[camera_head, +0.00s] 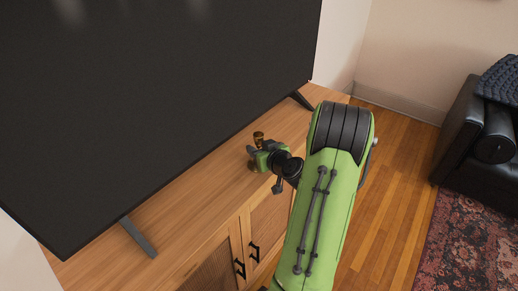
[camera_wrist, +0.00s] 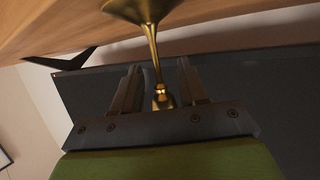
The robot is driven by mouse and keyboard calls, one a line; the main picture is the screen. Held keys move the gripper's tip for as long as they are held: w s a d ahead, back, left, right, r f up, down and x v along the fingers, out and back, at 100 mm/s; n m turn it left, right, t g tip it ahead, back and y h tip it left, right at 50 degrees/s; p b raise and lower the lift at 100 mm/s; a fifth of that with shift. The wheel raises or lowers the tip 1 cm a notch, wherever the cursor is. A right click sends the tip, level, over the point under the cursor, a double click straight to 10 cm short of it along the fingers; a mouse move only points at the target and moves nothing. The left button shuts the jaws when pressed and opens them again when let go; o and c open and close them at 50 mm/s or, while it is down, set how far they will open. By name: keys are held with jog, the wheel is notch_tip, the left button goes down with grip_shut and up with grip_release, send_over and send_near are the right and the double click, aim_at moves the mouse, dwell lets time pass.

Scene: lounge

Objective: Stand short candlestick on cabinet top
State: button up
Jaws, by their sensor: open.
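The short candlestick (camera_wrist: 153,45) is brass-coloured, with a flared base and a thin stem. The wrist view is upside down, so its base is at the top edge, against the wooden cabinet top (camera_wrist: 60,25). In the head view only a small part of the candlestick (camera_head: 258,135) shows, above the cabinet top (camera_head: 195,205) near its front edge. It looks upright. My gripper (camera_wrist: 157,80) is open, with one finger on each side of the stem and visible gaps. The head view shows my gripper (camera_head: 254,151) low over the cabinet top, partly hidden by my wrist.
A large black television (camera_head: 150,90) stands behind on the cabinet, on two dark feet (camera_head: 138,238). The cabinet doors have black handles (camera_head: 240,267). A black sofa (camera_head: 475,140) and a patterned rug (camera_head: 465,240) lie to the right. The cabinet top left of my gripper is clear.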

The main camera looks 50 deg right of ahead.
jog(key=shift+r, duration=0.2)
jog(key=v, duration=1.2)
jog(key=w+a+n+g+y, duration=0.2)
jog(key=a+n+y, duration=0.1)
jog(key=a, duration=0.7)
jog(key=w+a+n+g+y, duration=0.2)
jog(key=a+n+y, duration=0.15)
jog(key=a, duration=0.65)
jog(key=s+a+r+m+g+h, duration=0.2)
jog(key=s+a+r, duration=0.3)
jog(key=s+a, duration=0.4)
jog(key=s+g, duration=0.1)
jog(key=s, duration=0.3)
jog(key=shift+s+m+g+b, duration=0.2)
jog(key=shift+m+g+b, duration=0.15)
jog(key=shift+g, duration=0.05)
jog(key=shift+a+r, duration=0.1)
jog(key=shift+r, duration=0.05)
